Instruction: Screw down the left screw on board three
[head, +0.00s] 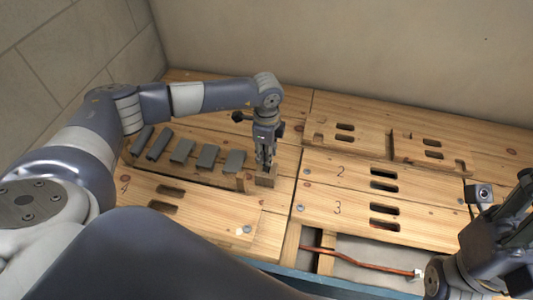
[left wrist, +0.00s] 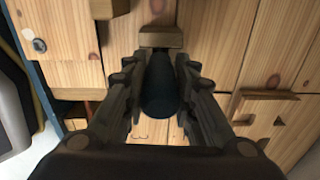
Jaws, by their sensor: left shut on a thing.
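Board three (head: 352,228), marked "3", lies flat at the front right of the bench, with two dark slots. Its left screw (head: 299,208) is a small grey head at the board's left end. My left gripper (head: 265,160) points down left of boards two and three, at a small wooden block (head: 266,177). In the left wrist view, it is shut on a dark rounded handle (left wrist: 160,95), with the block (left wrist: 160,41) beyond. The handle's lower end is hidden. My right gripper (head: 510,215) is at the right edge, partly cut off; its fingers are unclear.
Board two (head: 345,176) lies behind board three. Board four (head: 210,208) is at the front left, with several grey plates (head: 182,151) in a row behind it. An orange-brown pipe (head: 355,262) lies in an open recess at the front. A wall closes the back.

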